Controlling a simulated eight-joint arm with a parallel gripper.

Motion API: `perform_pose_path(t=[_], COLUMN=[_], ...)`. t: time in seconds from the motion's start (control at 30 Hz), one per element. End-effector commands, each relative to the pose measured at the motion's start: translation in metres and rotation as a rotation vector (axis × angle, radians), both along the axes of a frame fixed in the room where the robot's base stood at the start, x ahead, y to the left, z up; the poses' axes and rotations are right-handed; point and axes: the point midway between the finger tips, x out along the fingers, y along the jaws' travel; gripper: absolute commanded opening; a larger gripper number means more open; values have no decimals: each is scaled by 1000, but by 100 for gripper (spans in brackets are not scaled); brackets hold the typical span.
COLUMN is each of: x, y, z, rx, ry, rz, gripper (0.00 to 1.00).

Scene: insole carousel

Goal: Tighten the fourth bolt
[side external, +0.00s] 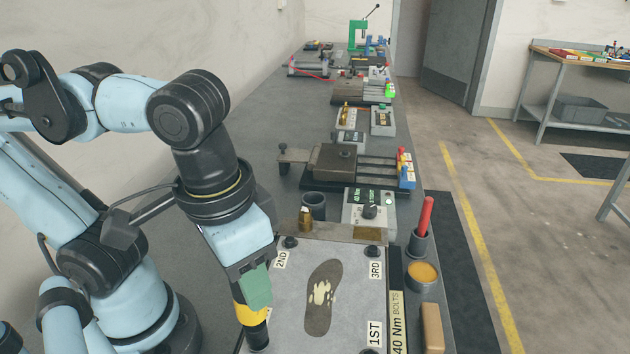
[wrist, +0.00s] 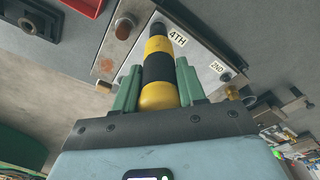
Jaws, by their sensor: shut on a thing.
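My gripper (side external: 256,289), with green fingers, is shut on a yellow-and-black banded tool (side external: 250,316) at the near left corner of the light plate (side external: 288,318). In the wrist view the tool (wrist: 158,62) stands between the two fingers. Its dark end lies beside the label 4TH (wrist: 178,39). The fourth bolt is hidden by the tool, and I cannot tell whether they touch. Dark bolts show by the 2ND label (side external: 290,242) and the 3RD label (side external: 373,250). The bolt by the 1ST label (side external: 375,333) is cut off at the frame's bottom.
A footprint-shaped insole (side external: 320,318) lies mid-plate. A controller box (side external: 357,222) reading 40 Nm, a dark cup (side external: 314,203) and a brass piece (side external: 305,217) stand behind the plate. A red-handled tool in a holder (side external: 418,243) and an orange-filled cup (side external: 423,276) stand at right.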

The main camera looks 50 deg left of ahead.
Motion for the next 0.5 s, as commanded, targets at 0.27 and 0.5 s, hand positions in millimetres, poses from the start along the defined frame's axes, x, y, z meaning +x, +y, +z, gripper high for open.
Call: perform_pose_path(t=[0.27, 0.5], x=[0, 0], y=[0, 0], z=[-3, -5], rx=[0, 0], ry=[0, 0], rz=[0, 0], gripper=[4, 4])
